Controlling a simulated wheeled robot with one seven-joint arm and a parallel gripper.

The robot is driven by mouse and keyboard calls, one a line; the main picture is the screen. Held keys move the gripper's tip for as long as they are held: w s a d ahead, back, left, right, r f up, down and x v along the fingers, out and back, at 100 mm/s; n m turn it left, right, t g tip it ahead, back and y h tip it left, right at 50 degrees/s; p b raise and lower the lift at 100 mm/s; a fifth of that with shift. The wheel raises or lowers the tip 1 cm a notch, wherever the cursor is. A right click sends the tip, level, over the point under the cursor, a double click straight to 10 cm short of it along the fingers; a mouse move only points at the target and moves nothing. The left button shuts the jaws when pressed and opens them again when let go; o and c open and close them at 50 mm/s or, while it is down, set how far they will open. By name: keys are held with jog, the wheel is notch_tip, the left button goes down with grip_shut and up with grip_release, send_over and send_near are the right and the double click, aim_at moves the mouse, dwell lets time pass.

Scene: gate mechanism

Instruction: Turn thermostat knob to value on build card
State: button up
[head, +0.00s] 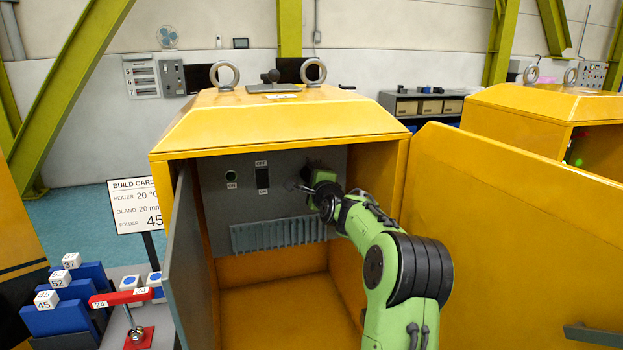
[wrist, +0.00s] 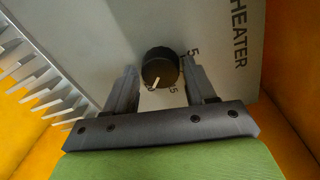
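The thermostat knob (wrist: 160,66) is black and round with a white pointer line, on a grey panel marked HEATER. In the wrist view its pointer faces down and slightly left. In the head view my gripper (head: 312,188) is at the panel's right side and hides the knob. The build card (head: 133,205) reads HEATER 20 °C.
The grey panel (head: 217,205) sits inside a yellow cabinet with a green indicator, an ON/OFF switch (head: 262,178) and a finned grille (head: 275,234) below. A grey door (head: 187,265) stands open at left, a yellow door (head: 510,230) at right. The cabinet's lower space is empty.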

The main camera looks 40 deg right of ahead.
jog(key=shift+o, duration=1.1)
jog(key=b+v, duration=0.2)
jog(key=v, duration=1.3)
jog(key=shift+s, duration=0.4)
jog(key=shift+a, duration=0.15)
